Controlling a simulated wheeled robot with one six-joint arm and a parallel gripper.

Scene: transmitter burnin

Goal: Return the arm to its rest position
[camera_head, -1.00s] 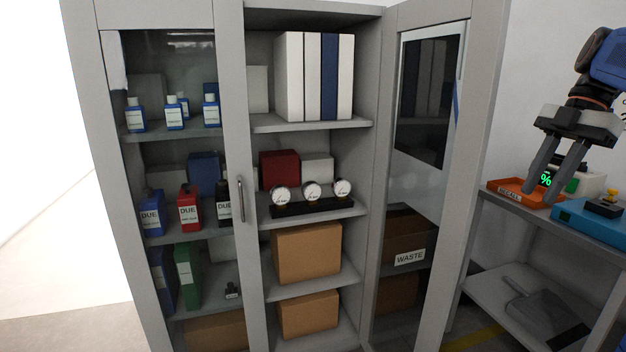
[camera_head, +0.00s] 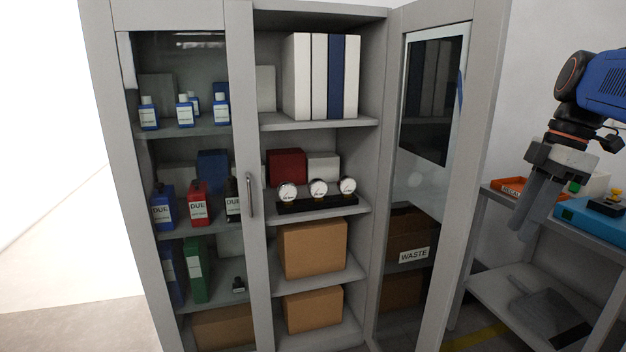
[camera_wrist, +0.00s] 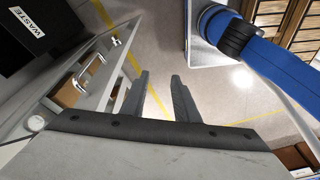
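My gripper (camera_head: 538,212) hangs at the right of the head view with its fingers pointing down, in front of the bench with the orange tray. In the wrist view my gripper (camera_wrist: 161,82) shows two dark fingers standing apart with only floor between them, so it is open and empty. My blue arm (camera_head: 597,82) comes in from the right edge of the head view. No object is in contact with the fingers.
A grey cabinet (camera_head: 252,262) has its right door (camera_head: 473,165) swung open near my gripper. Inside are three gauges on a black stand (camera_head: 318,205), boxes and binders. The bench holds an orange tray (camera_head: 509,187) and a blue case (camera_head: 590,219). A dustpan (camera_head: 545,312) lies below.

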